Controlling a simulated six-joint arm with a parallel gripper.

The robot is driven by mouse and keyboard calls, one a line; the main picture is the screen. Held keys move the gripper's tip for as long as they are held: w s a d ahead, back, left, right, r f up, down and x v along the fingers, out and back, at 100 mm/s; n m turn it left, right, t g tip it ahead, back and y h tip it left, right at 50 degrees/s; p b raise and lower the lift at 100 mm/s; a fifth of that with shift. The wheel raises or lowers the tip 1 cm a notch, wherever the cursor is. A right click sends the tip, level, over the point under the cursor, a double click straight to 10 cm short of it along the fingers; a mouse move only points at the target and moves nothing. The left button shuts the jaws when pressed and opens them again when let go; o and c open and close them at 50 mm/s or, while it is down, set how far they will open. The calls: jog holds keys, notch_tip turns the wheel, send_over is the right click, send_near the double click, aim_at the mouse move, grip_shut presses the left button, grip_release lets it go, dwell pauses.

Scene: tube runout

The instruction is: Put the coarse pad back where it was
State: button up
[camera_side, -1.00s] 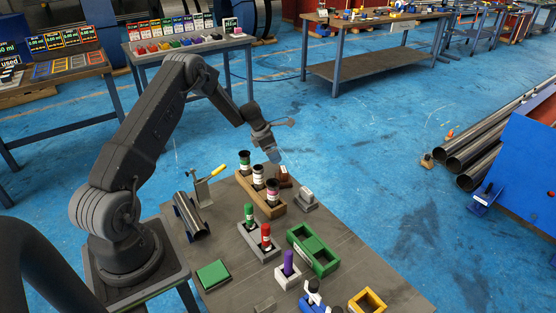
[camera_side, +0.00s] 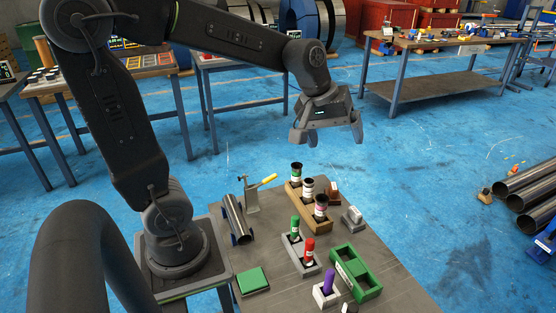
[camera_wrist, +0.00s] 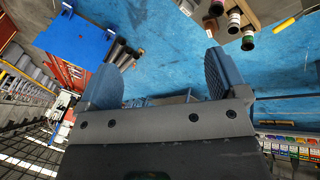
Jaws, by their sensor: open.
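I cannot tell for sure which thing is the coarse pad. A brown block (camera_side: 333,189) with a pale part lies at the far edge of the bench, beside the wooden rack. A grey block (camera_side: 352,216) with a pale top lies just nearer. A flat green square (camera_side: 252,281) lies at the bench's front left. A green two-compartment tray (camera_side: 370,288) stands at the right; I cannot make out its contents. My gripper (camera_side: 327,135) is open and empty, raised high above the bench's far side. In the wrist view its two fingers (camera_wrist: 163,77) stand wide apart.
A wooden rack (camera_side: 316,226) holds several dark-capped bottles. Green and red markers stand in a grey holder (camera_side: 297,259), a purple one in a pale holder (camera_side: 321,298). A metal tube (camera_side: 236,219) and a yellow-handled clamp (camera_side: 263,182) are at the left. Blue floor surrounds the bench.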

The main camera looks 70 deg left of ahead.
jog(key=s+d+m, duration=0.2)
jog(key=s+m, duration=0.2)
jog(key=s, duration=0.3)
jog(key=s+d+m+t, duration=0.1)
jog(key=s+d+m, duration=0.1)
jog(key=s+m, duration=0.3)
jog(key=shift+s+d+y, duration=0.25)
jog(key=shift+s+y, duration=0.15)
jog(key=shift+s, duration=0.6)
